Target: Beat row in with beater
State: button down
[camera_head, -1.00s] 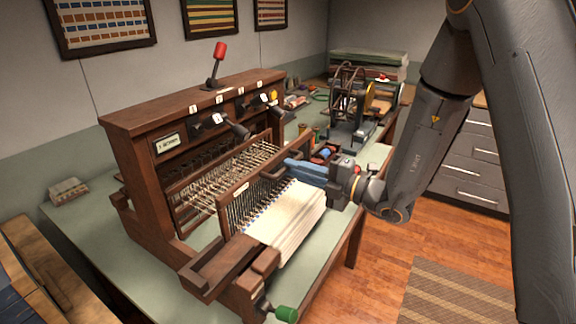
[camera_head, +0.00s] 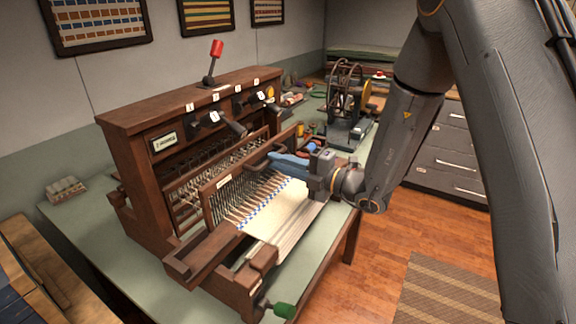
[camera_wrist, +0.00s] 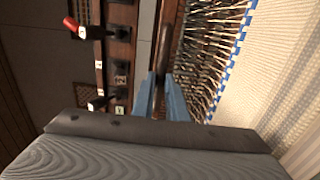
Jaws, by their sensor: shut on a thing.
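The loom's beater (camera_head: 237,170) is a wooden frame with a label and a row of thin reed wires, in front of the heddles. My gripper (camera_head: 272,158) is shut on the handle at the beater's top, its blue fingers on either side. The wrist view shows the fingers (camera_wrist: 162,98) around the dark handle bar (camera_wrist: 164,60). The cream woven cloth (camera_head: 290,212) lies in front of the beater; a blue-and-white checked row (camera_head: 262,203) runs along its edge. That row also shows in the wrist view (camera_wrist: 233,62). A gap with warp threads separates beater and row.
The loom's wooden frame (camera_head: 145,190) carries a red-knobbed lever (camera_head: 217,50) and several black levers in front. A green-knobbed crank (camera_head: 284,310) sticks out at the near end. A winding device (camera_head: 348,110) stands behind on the green table.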

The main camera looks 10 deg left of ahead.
jog(key=shift+x, duration=2.6)
jog(key=c, duration=1.4)
grip_release()
jog(key=shift+o, duration=0.2)
jog(key=p+v, duration=0.2)
jog(key=v, duration=0.6)
jog(key=shift+s, duration=0.1)
